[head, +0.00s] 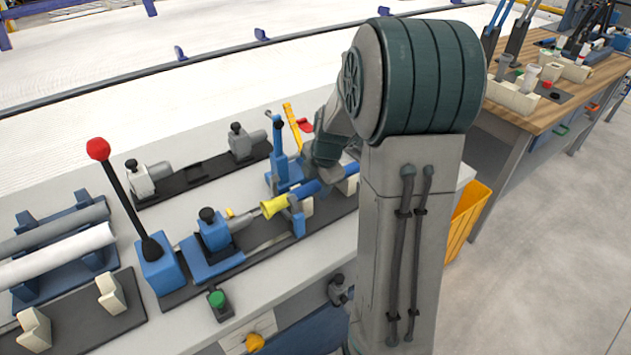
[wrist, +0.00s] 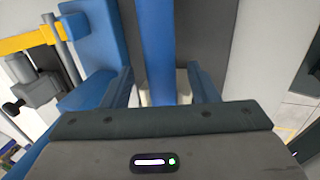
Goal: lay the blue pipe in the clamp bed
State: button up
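The blue pipe (head: 310,188) lies lengthwise over the dark clamp bed (head: 262,232), low beside the cream supports (head: 307,207). A yellow flared piece (head: 273,206) is at its left end, in line with it. In the wrist view the pipe (wrist: 156,45) runs between the two fingers of my gripper (wrist: 161,85), with a visible gap on both sides. The gripper is open around it. A cream support (wrist: 181,86) shows beneath, next to the pipe. In the head view my wrist hides part of the pipe and the fingertips. Whether the pipe is fully seated is unclear.
A blue toggle clamp (head: 213,235) and a red-knobbed lever (head: 125,195) stand left of the pipe. A blue upright tool (head: 280,155) stands close behind my gripper. Grey and white pipes (head: 60,255) lie on a rack at the left. A yellow bin (head: 467,222) is right of the bench.

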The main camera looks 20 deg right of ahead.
jog(key=shift+r, duration=0.1)
jog(key=v, duration=1.3)
jog(key=shift+r, duration=0.3)
jog(key=s+a+m+p, duration=0.1)
jog(key=s+a+m, duration=0.4)
jog(key=s+m, duration=0.4)
jog(key=s+a+m+p, duration=0.2)
jog(key=s+a+m, duration=0.4)
jog(key=s+m, duration=0.3)
jog(key=shift+a+f+m+g+h, duration=0.3)
jog(key=shift+m, duration=0.9)
